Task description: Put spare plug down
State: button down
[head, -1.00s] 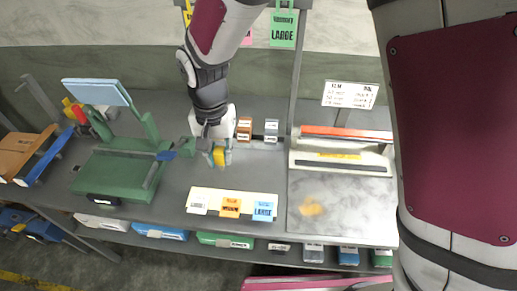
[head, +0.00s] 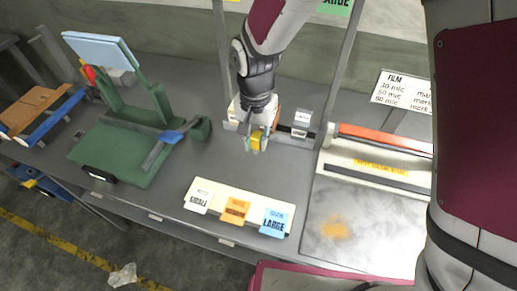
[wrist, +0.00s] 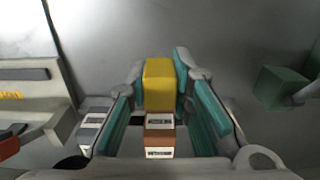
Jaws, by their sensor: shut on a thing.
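My gripper (head: 256,143) is shut on a yellow plug (wrist: 159,85) and holds it between its teal-padded fingers. In the head view the yellow plug (head: 256,141) is low over the grey bench, left of a grey labelled block (head: 301,122). I cannot tell whether the plug touches the bench. In the wrist view a brown block with white labels (wrist: 160,134) is beyond the fingers, and the grey labelled block (wrist: 94,124) is to its left. In the head view my arm mostly hides the brown block.
Small, orange and Large cards lie on a cream strip (head: 248,196) at the bench front. A green stand (head: 120,150) is at left. A sealer with an orange bar (head: 385,138) and pale plate (head: 345,230) is at right. Bare bench lies between stand and gripper.

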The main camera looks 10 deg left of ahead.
aim_at(256, 135)
jog(key=shift+f+p, duration=0.35)
jog(key=shift+f, duration=3.15)
jog(key=c, duration=1.4)
grip_release()
jog(key=shift+f, duration=0.15)
jog(key=shift+c, duration=0.2)
notch_tip(256, 135, up, 12)
jog(key=shift+r+b, duration=0.2)
jog(key=shift+b, duration=0.25)
